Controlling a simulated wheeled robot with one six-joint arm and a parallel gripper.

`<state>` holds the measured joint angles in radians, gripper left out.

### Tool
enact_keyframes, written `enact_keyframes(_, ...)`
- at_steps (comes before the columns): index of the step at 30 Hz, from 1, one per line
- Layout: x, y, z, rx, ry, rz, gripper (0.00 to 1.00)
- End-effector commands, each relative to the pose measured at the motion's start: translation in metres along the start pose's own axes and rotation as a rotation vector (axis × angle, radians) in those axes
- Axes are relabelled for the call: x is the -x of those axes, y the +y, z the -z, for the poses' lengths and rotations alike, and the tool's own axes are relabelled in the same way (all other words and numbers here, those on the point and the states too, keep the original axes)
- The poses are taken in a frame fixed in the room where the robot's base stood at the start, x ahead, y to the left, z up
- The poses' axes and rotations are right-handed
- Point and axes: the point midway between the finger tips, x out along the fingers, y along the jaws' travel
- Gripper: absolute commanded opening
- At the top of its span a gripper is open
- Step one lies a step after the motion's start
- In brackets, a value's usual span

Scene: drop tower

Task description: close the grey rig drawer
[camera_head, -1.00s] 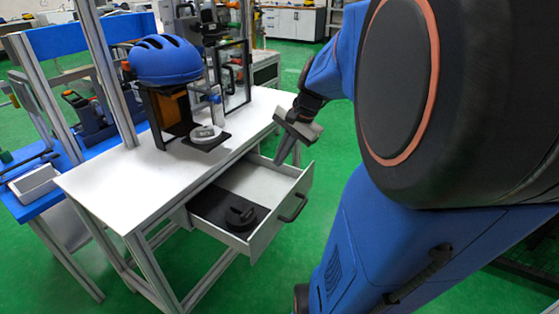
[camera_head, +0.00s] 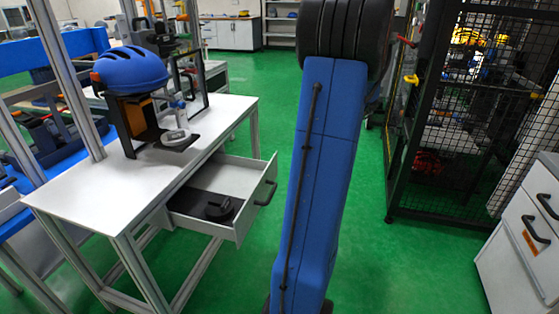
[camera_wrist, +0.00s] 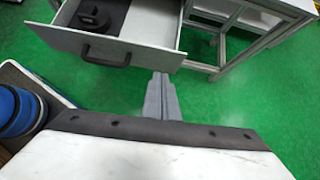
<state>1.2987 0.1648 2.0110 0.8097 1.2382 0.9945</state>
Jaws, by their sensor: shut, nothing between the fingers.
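The grey rig drawer (camera_head: 241,228) is pulled out from under the white-topped bench (camera_head: 85,190), with a dark handle (camera_head: 265,193) on its front. A black round object (camera_head: 219,209) lies on a dark liner inside it. In the wrist view the drawer front (camera_wrist: 110,48) and its handle (camera_wrist: 106,56) show at the top left. My gripper (camera_wrist: 160,76) is shut and empty; its fingertips appear just below the right end of the drawer front. I cannot tell whether they touch it. In the head view my gripper is hidden behind my arm.
A blue helmet (camera_head: 130,69) sits on a rig on the bench. A black mesh cage (camera_head: 445,130) stands at the right, with a white drawer cabinet (camera_head: 525,235) in front of it.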

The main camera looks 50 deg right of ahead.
Motion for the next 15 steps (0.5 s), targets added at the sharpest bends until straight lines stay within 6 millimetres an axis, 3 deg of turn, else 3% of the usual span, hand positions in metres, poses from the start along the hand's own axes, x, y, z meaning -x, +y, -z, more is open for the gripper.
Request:
enact_keyframes(3, 0.007, -0.010, 0.013, -0.052, -0.017, 0.017, 0.00)
enact_keyframes(8, 0.002, -0.012, 0.015, -0.066, -0.023, 0.020, 0.00)
enact_keyframes(15, -0.034, -0.012, 0.014, -0.063, -0.022, 0.017, 0.00)
